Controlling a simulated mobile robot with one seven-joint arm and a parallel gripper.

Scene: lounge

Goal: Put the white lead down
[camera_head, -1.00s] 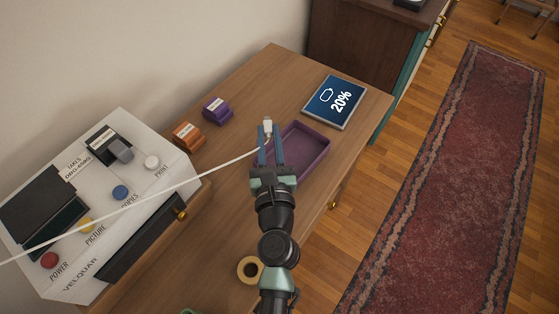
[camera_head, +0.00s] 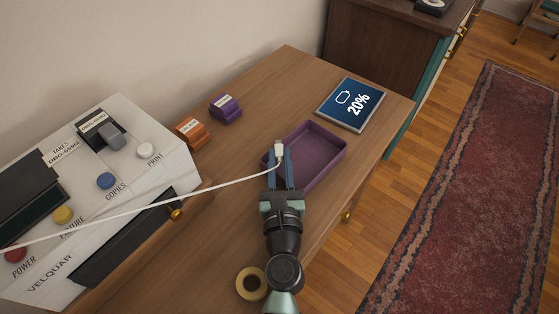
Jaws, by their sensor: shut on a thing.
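The white lead (camera_head: 218,186) runs from the left edge, across the front of the white machine, to my gripper. Its white plug (camera_head: 278,150) sticks out past my fingertips. My gripper (camera_head: 279,160) has blue fingers and is shut on the lead just behind the plug. The gripper and plug are over the left part of the purple tray (camera_head: 332,171). I cannot tell how high the plug is above the tray.
A tablet showing 20% (camera_head: 351,104) lies behind the tray. Orange (camera_head: 190,133) and purple (camera_head: 225,109) blocks stand near the wall. The white machine (camera_head: 121,170) fills the left. A tape roll (camera_head: 251,284) lies near my arm. Bare wood (camera_head: 275,95) shows between blocks and tablet.

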